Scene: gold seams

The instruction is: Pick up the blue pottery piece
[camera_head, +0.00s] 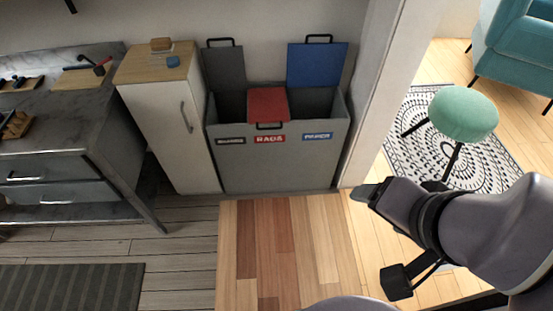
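A small blue piece (173,61), likely the blue pottery piece, lies on the wooden top of the narrow white cabinet (165,130), near its front right. Its exact shape is too small to tell. A brown block-like piece (161,44) sits just behind it. My gripper (366,192) is at the right of the picture, pointing left, far from the cabinet and in front of the right side of the bins. It shows edge-on with a blue-grey tip, so I cannot tell whether it is open or holds anything.
A grey bin unit (270,165) stands right of the cabinet, its blue lid (316,65) raised and red lid (267,104) down. A grey workbench (70,130) with tools stands left. A green stool (463,113) is at right. The floor in front is clear.

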